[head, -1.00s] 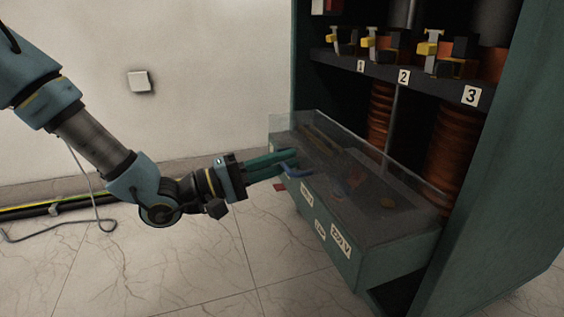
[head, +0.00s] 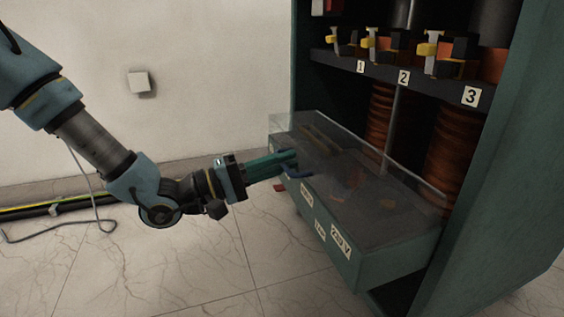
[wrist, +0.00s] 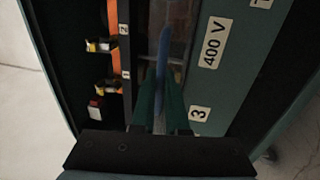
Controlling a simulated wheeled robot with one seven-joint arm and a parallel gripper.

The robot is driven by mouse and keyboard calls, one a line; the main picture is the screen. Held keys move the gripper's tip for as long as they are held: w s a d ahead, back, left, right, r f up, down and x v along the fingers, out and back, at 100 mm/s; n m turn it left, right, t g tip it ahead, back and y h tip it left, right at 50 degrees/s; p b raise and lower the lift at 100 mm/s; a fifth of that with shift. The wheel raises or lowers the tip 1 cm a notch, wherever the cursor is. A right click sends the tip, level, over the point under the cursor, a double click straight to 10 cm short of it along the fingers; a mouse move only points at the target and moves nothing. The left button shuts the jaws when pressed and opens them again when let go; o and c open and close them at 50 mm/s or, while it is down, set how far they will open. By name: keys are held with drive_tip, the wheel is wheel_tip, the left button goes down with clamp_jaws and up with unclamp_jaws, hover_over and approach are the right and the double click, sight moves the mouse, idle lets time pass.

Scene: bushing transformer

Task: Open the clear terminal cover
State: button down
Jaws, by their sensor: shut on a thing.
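The clear terminal cover (head: 340,152) is a see-through box over the terminal tray at the front of the green cabinet. Its panes are faint, and I cannot tell whether it is lifted at all. A blue handle (head: 299,173) shows at its left front edge. My gripper (head: 288,162), with green fingers, reaches it from the left. In the wrist view the fingers (wrist: 159,95) are shut on the blue handle (wrist: 163,52), which runs upward between them. The fingers partly hide the handle in the head view.
The green cabinet (head: 500,205) stands at the right with copper coils (head: 449,150) behind the cover. Terminals marked 1, 2 and 3 sit on a shelf (head: 420,78) above. A 400 V label (head: 340,243) is on the tray front. The floor at left is mostly clear.

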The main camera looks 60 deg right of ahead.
idle(0.7)
wheel_tip(320, 180, up, 4)
drive_tip(key=t+y+p, duration=0.1)
drive_tip(key=p, duration=0.7)
drive_tip(key=shift+w+a+f+p, duration=0.1)
drive_tip(key=shift+f+p, duration=0.05)
drive_tip(key=shift+p, duration=0.15)
wheel_tip(320, 180, up, 3)
drive_tip(key=t+y+p, duration=0.1)
drive_tip(key=y+p, duration=0.1)
drive_tip(key=p, duration=0.5)
drive_tip(key=shift+f+p, duration=0.1)
drive_tip(key=shift+p, duration=0.25)
drive_tip(key=s+d+r+t+y+p, duration=0.7)
drive_tip(key=r+p, duration=0.5)
drive_tip(key=p, duration=1.5)
drive_tip(key=shift+s+d+r+y, duration=0.15)
drive_tip(key=shift+s+d+y, duration=0.15)
drive_tip(key=shift+d+y, duration=1.15)
drive_tip(key=shift+d+h, duration=0.35)
drive_tip(key=shift+d, duration=0.05)
